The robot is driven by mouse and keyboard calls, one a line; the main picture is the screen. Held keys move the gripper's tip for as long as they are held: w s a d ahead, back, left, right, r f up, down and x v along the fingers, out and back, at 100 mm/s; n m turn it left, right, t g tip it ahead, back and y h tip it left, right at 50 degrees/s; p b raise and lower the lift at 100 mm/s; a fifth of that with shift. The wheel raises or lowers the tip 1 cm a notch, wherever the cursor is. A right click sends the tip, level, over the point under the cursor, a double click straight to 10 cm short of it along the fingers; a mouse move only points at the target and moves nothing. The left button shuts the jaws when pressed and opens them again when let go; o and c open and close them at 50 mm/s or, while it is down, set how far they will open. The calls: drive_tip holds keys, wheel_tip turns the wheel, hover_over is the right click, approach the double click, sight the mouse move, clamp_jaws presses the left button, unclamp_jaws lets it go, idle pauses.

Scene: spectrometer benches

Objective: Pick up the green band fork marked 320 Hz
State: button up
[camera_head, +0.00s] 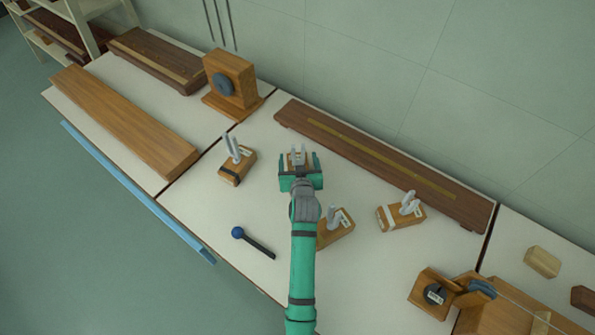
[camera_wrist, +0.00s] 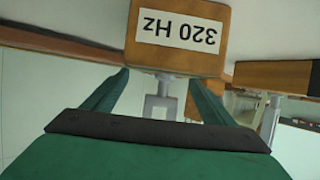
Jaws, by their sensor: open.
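The fork marked 320 Hz (camera_wrist: 160,102) is a grey metal tuning fork on a wooden box; in the wrist view the box appears upside down with a white 320 Hz label (camera_wrist: 179,33). In the head view its prongs (camera_head: 297,149) stand up from the box, and its band colour cannot be made out. My gripper (camera_head: 299,164) is open, one finger on each side of the fork. In the wrist view my gripper's fingers (camera_wrist: 150,98) flank the metal, with gaps visible. My gripper partly hides the box in the head view.
Other boxed forks stand at left (camera_head: 236,173), lower right (camera_head: 337,233) and right (camera_head: 402,217) of my gripper. A blue-headed mallet (camera_head: 255,243) lies in front. A long dark board (camera_head: 380,163) lies behind. Bare white bench (camera_head: 205,205) shows at front left.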

drive_tip(key=shift+w+a+f, duration=0.15)
drive_tip(key=shift+w+f, duration=0.1)
drive_tip(key=shift+w, duration=0.3)
drive_tip(key=c, duration=1.3)
drive_tip(key=shift+w+r, duration=0.1)
drive_tip(key=shift+c, duration=0.7)
